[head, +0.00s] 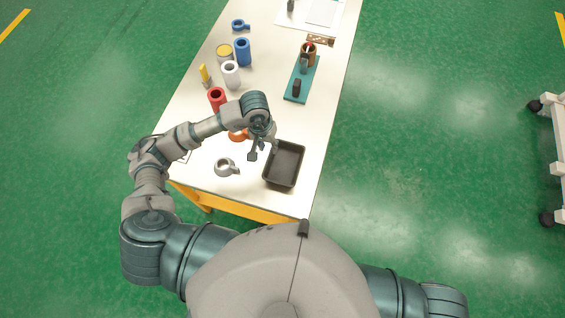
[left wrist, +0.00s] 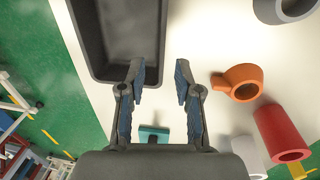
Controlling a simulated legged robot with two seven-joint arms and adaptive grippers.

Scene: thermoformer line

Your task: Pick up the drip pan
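The drip pan (head: 284,164) is a dark grey rectangular tray with raised walls. It sits on the white table near its front right edge. In the left wrist view the pan (left wrist: 95,45) fills the upper left. My left gripper (head: 258,153) is just left of the pan in the head view. In the left wrist view the gripper (left wrist: 160,72) is open and empty, with one finger beside or over the pan's rim; I cannot tell if it touches. My right gripper is not in view.
On the white table (head: 205,175) a grey ring-shaped part (head: 226,167) and an orange one (head: 238,134) lie left of the pan. Red (head: 217,97), white (head: 230,74) and blue (head: 242,51) cylinders stand farther back. A teal board (head: 300,80) lies behind the pan.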

